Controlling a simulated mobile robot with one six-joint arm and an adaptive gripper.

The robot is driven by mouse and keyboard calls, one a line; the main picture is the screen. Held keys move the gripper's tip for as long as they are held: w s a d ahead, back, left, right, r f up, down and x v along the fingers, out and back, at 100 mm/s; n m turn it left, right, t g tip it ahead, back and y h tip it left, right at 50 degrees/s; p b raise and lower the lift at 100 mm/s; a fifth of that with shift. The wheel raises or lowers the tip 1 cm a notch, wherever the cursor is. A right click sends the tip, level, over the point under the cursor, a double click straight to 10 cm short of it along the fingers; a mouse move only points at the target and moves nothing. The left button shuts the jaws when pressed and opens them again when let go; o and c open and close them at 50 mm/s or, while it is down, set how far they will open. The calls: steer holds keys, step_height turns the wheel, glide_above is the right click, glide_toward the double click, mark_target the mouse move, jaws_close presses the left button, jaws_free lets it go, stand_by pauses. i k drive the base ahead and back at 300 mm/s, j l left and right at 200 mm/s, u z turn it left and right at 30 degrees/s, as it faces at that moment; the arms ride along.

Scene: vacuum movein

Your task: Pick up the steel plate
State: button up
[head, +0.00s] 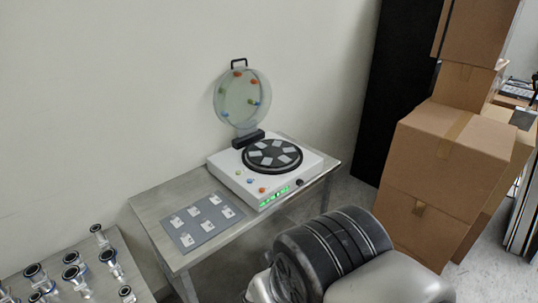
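A flat grey rectangular plate (191,238), which looks like the steel plate, lies on the left part of a metal table (153,208). Several small pale square pieces (214,199) lie on it in two rows. To its right stands a white vacuum machine (231,168) with its round clear lid (240,98) raised. The machine's round black platen (272,156) carries several pale pieces. Parts of my own arm fill the bottom centre of the head view, apart from the plate in the picture. My gripper is not in view.
Several metal pipe fittings (107,263) stand on another surface (60,264) at the lower left. Stacked cardboard boxes (437,160) and a tall black panel (393,90) are at the right. A wall is behind the table. Some floor (347,195) is clear right of the table.

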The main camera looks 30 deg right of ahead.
mark_target(187, 240)
steer(key=i+l+u, duration=1.1)
